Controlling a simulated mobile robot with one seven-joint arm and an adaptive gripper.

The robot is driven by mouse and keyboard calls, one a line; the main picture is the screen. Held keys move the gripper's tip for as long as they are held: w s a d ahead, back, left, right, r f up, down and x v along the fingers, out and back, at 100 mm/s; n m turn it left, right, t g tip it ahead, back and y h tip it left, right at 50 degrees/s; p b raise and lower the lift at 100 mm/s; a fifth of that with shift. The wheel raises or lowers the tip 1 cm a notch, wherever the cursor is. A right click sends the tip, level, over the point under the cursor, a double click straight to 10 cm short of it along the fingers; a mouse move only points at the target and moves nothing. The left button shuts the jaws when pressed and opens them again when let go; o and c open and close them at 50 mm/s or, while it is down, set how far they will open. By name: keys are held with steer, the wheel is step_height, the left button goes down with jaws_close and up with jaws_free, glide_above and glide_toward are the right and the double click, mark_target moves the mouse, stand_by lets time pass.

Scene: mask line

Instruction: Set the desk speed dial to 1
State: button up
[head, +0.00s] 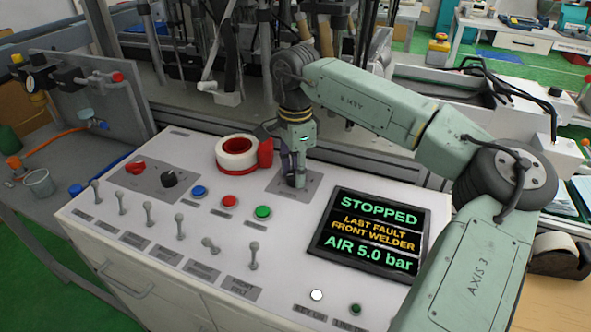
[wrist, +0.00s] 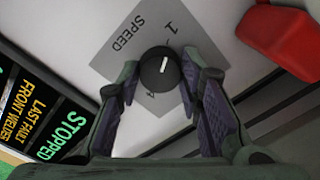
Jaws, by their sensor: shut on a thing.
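The desk speed dial (wrist: 157,70) is a round black knob with a white pointer line, on a grey plate (wrist: 118,47) marked SPEED and 1. In the wrist view the pointer aims up and slightly right, roughly toward the 1. Another mark below the knob is partly hidden by the fingers. My gripper (wrist: 160,82) is shut on the dial, with a purple-padded finger on each side of it. In the head view my gripper (head: 297,183) points down at the grey plate (head: 279,183) and covers most of the dial.
A lit screen (head: 370,235) reads STOPPED and AIR 5.0 bar, right of my gripper. A white tape roll (head: 233,146) and a red object (head: 265,153) lie close on the left. Push buttons (head: 229,201) and several toggle levers (head: 149,212) stand toward the front left.

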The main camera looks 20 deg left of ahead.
steer(key=shift+r, duration=0.1)
steer(key=o, duration=1.2)
step_height(320, 180, up, 12)
steer(key=shift+f, duration=0.1)
stand_by(0.4)
